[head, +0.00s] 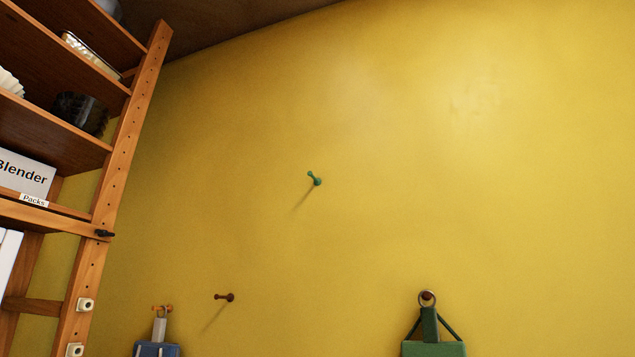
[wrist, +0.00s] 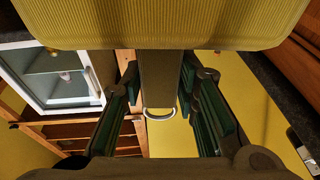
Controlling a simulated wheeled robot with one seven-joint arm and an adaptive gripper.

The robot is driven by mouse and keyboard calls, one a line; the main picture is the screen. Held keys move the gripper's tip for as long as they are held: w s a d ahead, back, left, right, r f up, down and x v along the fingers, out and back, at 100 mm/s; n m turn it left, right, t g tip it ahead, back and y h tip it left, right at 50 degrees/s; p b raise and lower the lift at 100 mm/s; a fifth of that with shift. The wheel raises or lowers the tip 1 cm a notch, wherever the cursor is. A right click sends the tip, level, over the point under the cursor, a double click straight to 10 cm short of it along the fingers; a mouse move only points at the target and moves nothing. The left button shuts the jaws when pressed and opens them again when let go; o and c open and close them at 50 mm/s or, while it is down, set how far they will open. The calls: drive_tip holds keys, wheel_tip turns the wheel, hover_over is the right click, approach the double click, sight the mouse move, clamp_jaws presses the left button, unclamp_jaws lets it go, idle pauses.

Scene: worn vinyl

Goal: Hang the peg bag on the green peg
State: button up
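The green peg (head: 315,180) sticks out of the yellow wall near the middle of the head view, and nothing hangs on it. The peg bag (wrist: 165,25) shows at the top of the wrist view as a ribbed yellow body with a flat olive tab (wrist: 159,80) and a metal ring (wrist: 160,114) at the tab's end. My gripper (wrist: 160,75) has its two green-padded fingers on either side of the tab, shut on it. The ring lies between the fingers, toward the palm. The bag's far end is out of view. The head view shows neither gripper nor bag.
A bare brown peg (head: 225,297) sits lower left of the green one. A blue bag (head: 157,350) hangs from an orange peg (head: 161,308); a green bag (head: 434,349) hangs at lower right. A wooden shelf (head: 125,130) stands at left. The wall around the green peg is clear.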

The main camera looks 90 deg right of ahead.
clamp_jaws()
drive_tip(key=shift+o, duration=1.2)
unclamp_jaws()
clamp_jaws()
drive_tip(key=shift+r, duration=0.1)
wheel_tip(320, 180, up, 8)
drive_tip(key=p, duration=0.5)
